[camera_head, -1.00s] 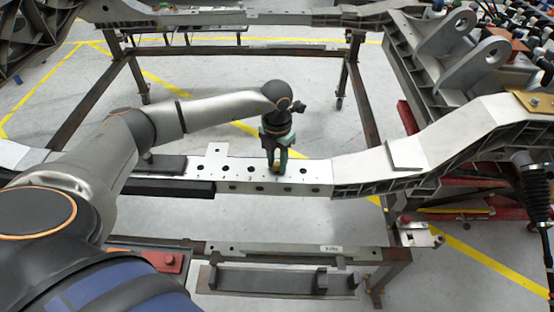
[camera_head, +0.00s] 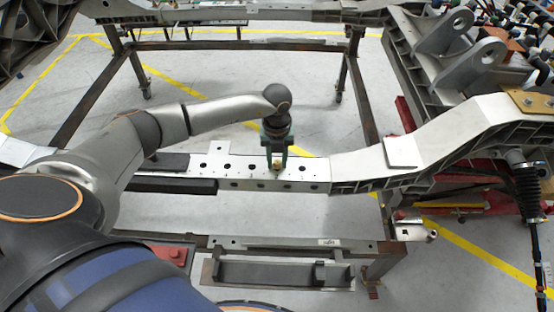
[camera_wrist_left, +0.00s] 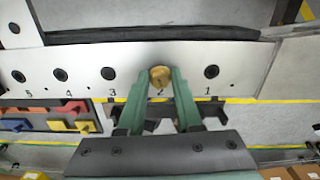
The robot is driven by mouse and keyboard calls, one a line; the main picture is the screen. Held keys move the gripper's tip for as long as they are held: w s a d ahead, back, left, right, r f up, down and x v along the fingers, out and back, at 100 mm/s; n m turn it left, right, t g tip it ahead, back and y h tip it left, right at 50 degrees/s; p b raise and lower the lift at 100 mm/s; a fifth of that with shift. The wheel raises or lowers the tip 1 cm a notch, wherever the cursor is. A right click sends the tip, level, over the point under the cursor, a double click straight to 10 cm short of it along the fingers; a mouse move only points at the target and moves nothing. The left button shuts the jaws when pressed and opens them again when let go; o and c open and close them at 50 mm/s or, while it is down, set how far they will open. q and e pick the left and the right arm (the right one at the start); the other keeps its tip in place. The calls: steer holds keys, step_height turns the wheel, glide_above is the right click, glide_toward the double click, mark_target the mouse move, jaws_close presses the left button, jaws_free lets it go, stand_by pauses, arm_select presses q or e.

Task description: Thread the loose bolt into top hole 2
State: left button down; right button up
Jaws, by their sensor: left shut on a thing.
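The brass-coloured bolt (camera_wrist_left: 160,78) shows head-on in the left wrist view, just above the printed number 2, and covers top hole 2. In the head view the bolt (camera_head: 277,167) is a small gold spot on the rail's top face. My left gripper (camera_head: 277,163) points down over the rail with its green fingers shut on the bolt. In the left wrist view its fingertips (camera_wrist_left: 161,74) lie on either side of the bolt head. How deep the bolt sits in the hole cannot be told. My right gripper is not in view.
The light rail (camera_head: 316,170) carries a row of dark holes. Hole 1 (camera_wrist_left: 211,72) and hole 3 (camera_wrist_left: 108,73) flank the bolt and look empty. A dark bar (camera_head: 175,185) runs along the rail at left. The frame's raised right end (camera_head: 455,127) climbs beside it.

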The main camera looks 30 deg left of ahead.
arm_select(q)
steer(key=m, duration=0.2)
steer(key=f+m+b, duration=0.1)
steer(key=m, duration=0.1)
steer(key=shift+s, duration=0.15)
steer(key=m+b, duration=0.1)
steer(key=m, duration=0.3)
steer(key=shift+b, duration=0.4)
steer(key=m+b, duration=0.1)
steer(key=m, duration=0.3)
steer(key=shift+d+f, duration=0.1)
steer(key=shift+m+b, duration=0.3)
steer(key=shift+m, duration=0.7)
